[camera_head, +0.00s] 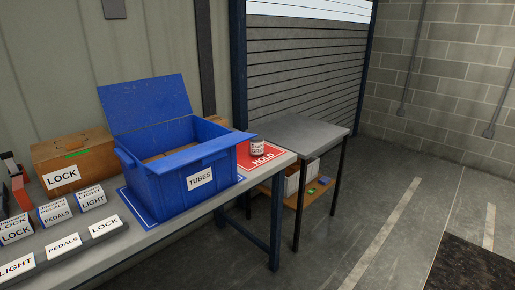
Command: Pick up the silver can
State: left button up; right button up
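A small silver can (257,147) with a white label and a dark band stands upright on the red HOLD mat (273,158). The mat lies at the right end of the long grey workbench. The can is just right of the blue TUBES bin, with a gap between them. The print on its label is too small to read fully. Neither of my grippers shows in the head view.
A blue bin (180,170) with a raised lid stands on a blue mat. A brown LOCK box (72,160) and several labelled holders are left. Floor (390,215) at right is open.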

aim_at(256, 144)
jog(key=u, duration=0.8)
jog(key=i+l+u, duration=0.1)
jog(key=l+u, duration=0.65)
jog(key=u, duration=0.15)
jog(key=l+u, duration=0.25)
jog(key=l, duration=0.2)
jog(key=k+l+u, duration=0.1)
jog(key=l+u, duration=0.15)
jog(key=l, duration=0.15)
jog(key=k+l+u, duration=0.15)
jog(key=l, duration=0.3)
jog(key=k+l+u, duration=0.15)
jog(key=l, duration=0.3)
jog(key=k+l, duration=0.1)
jog(key=l, duration=0.25)
jog(key=k+l, duration=0.15)
jog(key=l, duration=0.25)
jog(key=k+l, duration=0.1)
jog(key=l, duration=0.25)
jog(key=k+l, duration=0.1)
jog(key=l, duration=0.3)
jog(key=k+l, duration=0.1)
jog(key=l, duration=0.25)
